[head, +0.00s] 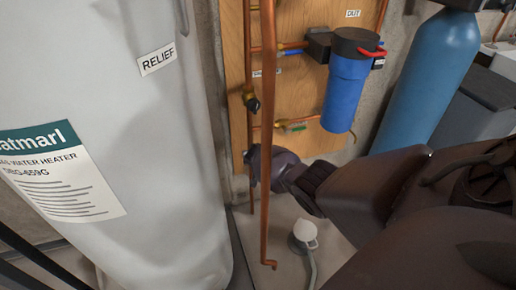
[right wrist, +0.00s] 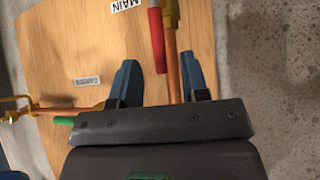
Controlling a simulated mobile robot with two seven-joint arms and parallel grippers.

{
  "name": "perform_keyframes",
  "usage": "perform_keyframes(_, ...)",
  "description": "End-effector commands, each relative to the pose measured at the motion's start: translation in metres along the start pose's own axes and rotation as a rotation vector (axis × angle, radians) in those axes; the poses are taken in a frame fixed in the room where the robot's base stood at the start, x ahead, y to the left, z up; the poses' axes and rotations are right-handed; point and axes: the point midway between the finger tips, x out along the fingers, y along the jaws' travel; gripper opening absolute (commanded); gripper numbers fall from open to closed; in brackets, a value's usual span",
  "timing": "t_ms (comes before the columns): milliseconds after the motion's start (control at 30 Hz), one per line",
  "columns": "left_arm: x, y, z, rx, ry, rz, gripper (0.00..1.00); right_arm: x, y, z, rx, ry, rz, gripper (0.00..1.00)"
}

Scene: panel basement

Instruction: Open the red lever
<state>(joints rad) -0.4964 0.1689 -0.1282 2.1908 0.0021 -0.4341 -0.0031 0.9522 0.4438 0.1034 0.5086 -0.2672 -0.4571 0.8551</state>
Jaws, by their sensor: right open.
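In the right wrist view, a red lever (right wrist: 157,38) lies along a vertical copper pipe below a brass valve body (right wrist: 171,14), by a MAIN label (right wrist: 124,4). My right gripper (right wrist: 162,68) is open, with its two blue fingers on either side of the pipe and the lever's free end. I cannot tell whether a finger touches the lever. In the head view, my right gripper (head: 254,165) is low at the wooden panel, beside the copper pipes; this lever cannot be made out there. My left gripper is not in view.
A white water heater (head: 170,140) stands at left. A long copper pipe (head: 268,100) hangs in front of the panel (head: 300,92). A blue filter (head: 345,92) carries another red handle (head: 371,52). A green-handled valve (right wrist: 64,121) is left of my gripper. A blue tank (head: 425,75) stands right.

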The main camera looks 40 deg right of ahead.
Motion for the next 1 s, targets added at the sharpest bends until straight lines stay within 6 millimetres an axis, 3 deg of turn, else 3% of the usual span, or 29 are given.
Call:
perform_keyframes(33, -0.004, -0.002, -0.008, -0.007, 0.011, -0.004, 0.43, -0.015, -0.002, -0.012, 0.006, 0.011, -0.006, 0.41)
perform_keyframes(333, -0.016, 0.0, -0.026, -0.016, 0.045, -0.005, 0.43, -0.048, -0.001, -0.005, 0.002, 0.005, -0.003, 0.41)
perform_keyframes(1000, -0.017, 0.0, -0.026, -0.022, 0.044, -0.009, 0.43, -0.054, 0.0, 0.002, -0.002, -0.002, 0.001, 0.41)
